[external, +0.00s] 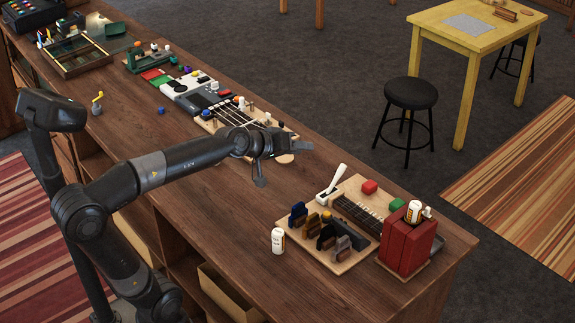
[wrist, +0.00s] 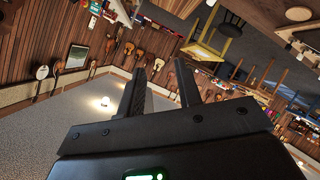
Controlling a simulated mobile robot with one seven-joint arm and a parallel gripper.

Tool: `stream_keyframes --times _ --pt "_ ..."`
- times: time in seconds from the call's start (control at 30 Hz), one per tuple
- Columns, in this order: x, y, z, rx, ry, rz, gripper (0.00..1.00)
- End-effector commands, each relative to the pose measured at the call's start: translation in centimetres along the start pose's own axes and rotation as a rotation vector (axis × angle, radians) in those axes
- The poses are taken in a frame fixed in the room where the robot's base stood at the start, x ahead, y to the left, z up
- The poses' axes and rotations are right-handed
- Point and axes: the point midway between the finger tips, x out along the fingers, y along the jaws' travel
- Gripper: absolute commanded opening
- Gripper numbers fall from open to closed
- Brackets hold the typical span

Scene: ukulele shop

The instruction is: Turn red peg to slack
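A light wooden board with strings and several pegs (external: 237,112) lies on the long counter, partly hidden behind my arm and gripper. Small coloured knobs show around it, but I cannot tell for sure which one is the red peg. My gripper (external: 276,146) is in front of the board's near end in the external view; its height above the counter is unclear. In the wrist view my gripper (wrist: 160,66) has two dark fingers apart with nothing between them. That view faces the room, and no peg shows in it.
A second board (external: 345,262) holds dark blocks, a fretboard and a white lever (external: 332,184). A red block stack (external: 405,246) and a white bottle (external: 278,241) stand nearby. A grey device (external: 196,92) and a wooden tray (external: 80,57) sit farther back.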

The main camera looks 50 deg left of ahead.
Motion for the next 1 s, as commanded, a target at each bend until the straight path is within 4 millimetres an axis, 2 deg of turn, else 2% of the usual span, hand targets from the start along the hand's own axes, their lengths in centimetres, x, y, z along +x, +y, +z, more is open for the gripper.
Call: stream_keyframes --times 0.03,0.1,0.23,0.33,0.47,0.57,0.6,0.67,0.73,0.87,1.0 --pt "1.6 1.6 -2.8 -0.095 0.064 0.039 0.32" --pt "3.3 3.5 -6.8 -0.242 0.161 0.101 0.32" --pt "6.0 5.4 -14.1 -0.534 0.337 0.206 0.32" --pt "7.7 5.2 -19.6 -0.773 0.471 0.277 0.32" --pt "9.5 2.6 -25.9 -1.099 0.648 0.347 0.32" --pt "10.7 -1.1 -29.9 -1.359 0.791 0.381 0.32" --pt "11.2 -2.9 -31.1 -1.465 0.848 0.389 0.32" --pt "11.8 -5.9 -32.7 -1.626 0.938 0.394 0.32" --pt "12.6 -9.8 -33.9 -1.812 1.046 0.387 0.32" --pt "13.9 -17.5 -34.6 -2.157 1.258 0.337 0.32" --pt "15.1 -25.6 -33.0 -2.513 1.504 0.206 0.32"
